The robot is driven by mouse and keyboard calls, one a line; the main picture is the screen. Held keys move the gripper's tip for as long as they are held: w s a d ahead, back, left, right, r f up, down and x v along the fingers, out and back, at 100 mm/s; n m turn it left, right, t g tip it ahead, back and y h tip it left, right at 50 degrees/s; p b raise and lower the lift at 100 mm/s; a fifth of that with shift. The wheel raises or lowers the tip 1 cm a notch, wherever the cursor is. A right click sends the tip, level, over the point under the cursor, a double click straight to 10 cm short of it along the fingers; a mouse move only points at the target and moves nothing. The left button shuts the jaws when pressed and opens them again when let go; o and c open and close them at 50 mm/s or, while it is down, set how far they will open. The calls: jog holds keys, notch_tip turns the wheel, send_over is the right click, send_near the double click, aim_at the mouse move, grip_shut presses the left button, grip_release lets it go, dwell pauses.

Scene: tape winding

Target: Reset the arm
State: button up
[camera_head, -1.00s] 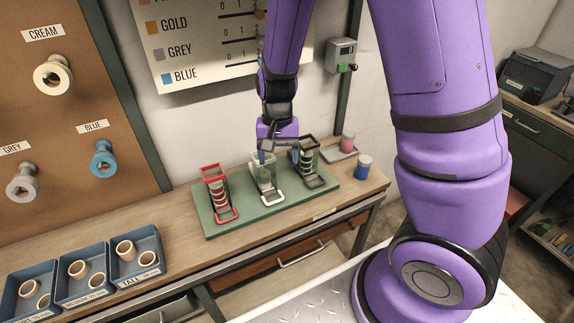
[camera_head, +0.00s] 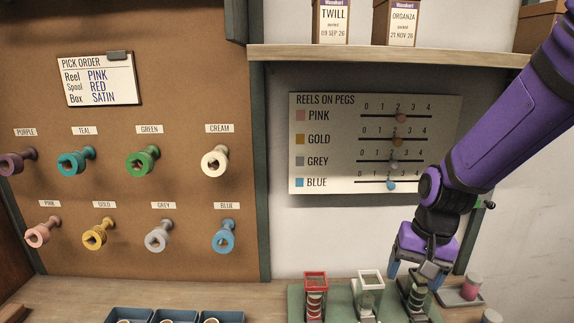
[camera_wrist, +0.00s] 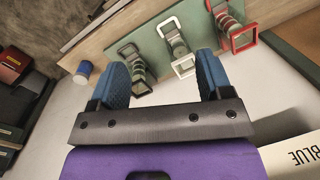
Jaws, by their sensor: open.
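My gripper (camera_head: 416,275) is open and empty, above the right end of the green board. In the wrist view its two blue fingers (camera_wrist: 162,85) stand wide apart with nothing between them. The dark one is partly hidden behind my gripper in the head view. In the wrist view the dark (camera_wrist: 137,66), white (camera_wrist: 177,45) and red (camera_wrist: 240,38) holders all lie beyond the fingers.
A small tray with a pink spool (camera_head: 471,286) sits right of the board. Reels hang on the labelled pegboard (camera_head: 180,235) at the left. A reel chart (camera_head: 340,150) hangs on the wall behind. Blue trays (camera_head: 130,314) stand at the front. A shelf (camera_head: 390,55) holds boxes above.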

jog(key=s+d+r+n+t, duration=0.1)
jog(key=s+d+r+t, duration=0.1)
jog(key=s+r, duration=0.4)
jog(key=s+d+r+n+t+h, duration=0.1)
jog(key=s+d+r+n+t, duration=0.1)
jog(key=s+r, duration=0.5)
notch_tip(320, 180, up, 6)
jog(key=shift+s+d+r+n+t+h, duration=0.15)
jog(key=shift+d+n+t+h, duration=0.15)
jog(key=shift+d+t, duration=0.5)
jog(key=shift+c, duration=0.4)
